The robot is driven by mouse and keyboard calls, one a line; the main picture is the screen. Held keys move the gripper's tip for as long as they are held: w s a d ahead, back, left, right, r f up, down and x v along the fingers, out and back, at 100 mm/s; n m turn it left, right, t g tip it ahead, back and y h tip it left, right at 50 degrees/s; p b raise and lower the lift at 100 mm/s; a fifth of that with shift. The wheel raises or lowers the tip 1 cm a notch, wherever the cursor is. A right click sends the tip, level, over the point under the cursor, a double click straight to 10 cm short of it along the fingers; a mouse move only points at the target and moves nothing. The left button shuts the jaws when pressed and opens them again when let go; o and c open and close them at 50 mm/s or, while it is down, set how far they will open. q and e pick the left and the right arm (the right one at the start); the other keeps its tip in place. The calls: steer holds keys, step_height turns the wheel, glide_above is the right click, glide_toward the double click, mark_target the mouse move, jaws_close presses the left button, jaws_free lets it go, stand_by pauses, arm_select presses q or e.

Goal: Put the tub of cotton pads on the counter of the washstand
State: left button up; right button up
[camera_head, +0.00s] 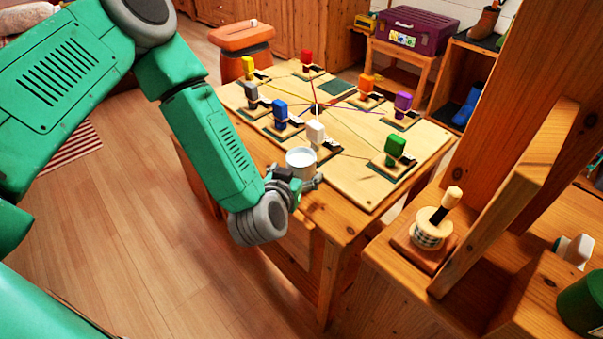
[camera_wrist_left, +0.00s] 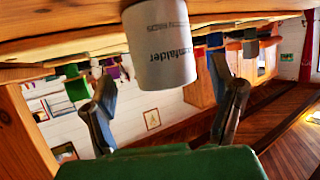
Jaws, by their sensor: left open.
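A white cylindrical tub (camera_head: 300,160) stands on the near edge of the wooden table (camera_head: 405,183). In the left wrist view, which is upside down, the tub (camera_wrist_left: 160,45) shows dark lettering on its side. My left gripper (camera_head: 297,184) is open at the near side of the tub. In the left wrist view its fingers (camera_wrist_left: 165,80) are spread to either side of the tub, with gaps between. My right gripper is not in view. A wooden unit (camera_head: 385,262) stands at the right; I cannot tell whether it is the washstand.
Several coloured blocks on small bases, including a white one (camera_head: 316,132) and a green one (camera_head: 394,148), stand on the table board behind the tub. A handled object in a checkered cup (camera_head: 432,233) sits on the right unit, near an upright post (camera_head: 510,110).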

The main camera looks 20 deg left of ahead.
mark_target(305, 162)
arm_select(q)
steer(key=shift+a+f+x, duration=0.1)
steer(key=shift+x, duration=1.25)
steer(key=shift+a+f+x, duration=0.1)
steer(key=shift+x, duration=1.3)
steer(key=shift+s, duration=0.1)
steer(key=c, duration=1.5)
